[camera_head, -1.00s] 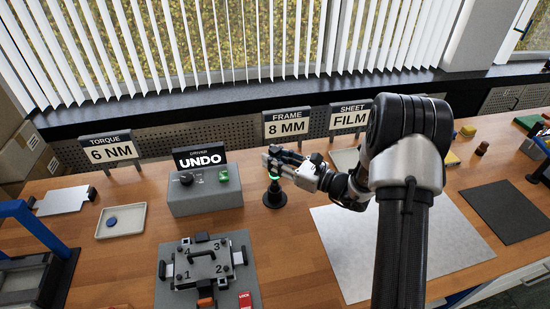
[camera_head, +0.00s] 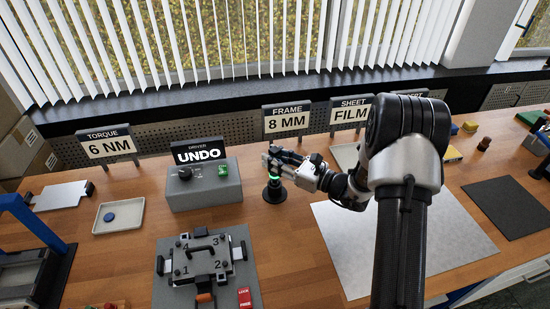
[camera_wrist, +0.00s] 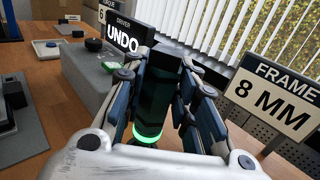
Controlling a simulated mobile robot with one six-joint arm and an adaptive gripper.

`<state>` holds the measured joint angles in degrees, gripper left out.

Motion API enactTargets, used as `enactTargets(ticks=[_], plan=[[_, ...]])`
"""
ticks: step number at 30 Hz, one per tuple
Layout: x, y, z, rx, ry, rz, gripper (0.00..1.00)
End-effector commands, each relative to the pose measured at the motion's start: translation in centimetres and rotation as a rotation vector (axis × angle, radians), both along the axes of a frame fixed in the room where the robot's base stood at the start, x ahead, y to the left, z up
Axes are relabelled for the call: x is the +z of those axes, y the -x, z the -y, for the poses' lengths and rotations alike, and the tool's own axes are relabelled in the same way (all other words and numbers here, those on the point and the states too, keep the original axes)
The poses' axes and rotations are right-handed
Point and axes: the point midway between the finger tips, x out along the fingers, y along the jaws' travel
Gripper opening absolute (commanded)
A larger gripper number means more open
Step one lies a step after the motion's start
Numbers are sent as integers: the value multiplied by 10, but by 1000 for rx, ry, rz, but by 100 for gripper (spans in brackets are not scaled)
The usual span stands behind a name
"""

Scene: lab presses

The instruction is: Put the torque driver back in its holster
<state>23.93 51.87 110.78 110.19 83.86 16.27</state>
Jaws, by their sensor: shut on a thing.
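My gripper (camera_head: 277,156) is shut on the torque driver (camera_wrist: 158,95), a dark upright cylinder with a glowing green ring near its lower end. In the wrist view the driver stands between the two blue-grey fingers. In the head view the fingers hide most of it, and its green ring shows just above the black holster (camera_head: 274,191), which stands on the bench. The driver is directly over or in the holster; I cannot tell how deep it sits. The holster's mouth is hidden in the wrist view.
A grey driver box (camera_head: 204,187) with a knob, green switch and "UNDO" display stands just left of the holster. A clamped plate fixture (camera_head: 205,262) is in front. Signs "FRAME 8 MM" (camera_head: 287,122) and "SHEET FILM" (camera_head: 350,114) stand behind. A pale mat (camera_head: 400,250) lies right.

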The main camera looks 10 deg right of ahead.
Motion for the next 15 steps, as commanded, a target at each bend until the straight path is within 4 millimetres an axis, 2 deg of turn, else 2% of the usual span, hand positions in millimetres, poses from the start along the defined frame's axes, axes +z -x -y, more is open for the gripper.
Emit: enactTargets(ticks=[15], plan=[[-12, 0, 0, 0, -1, 4, 0]])
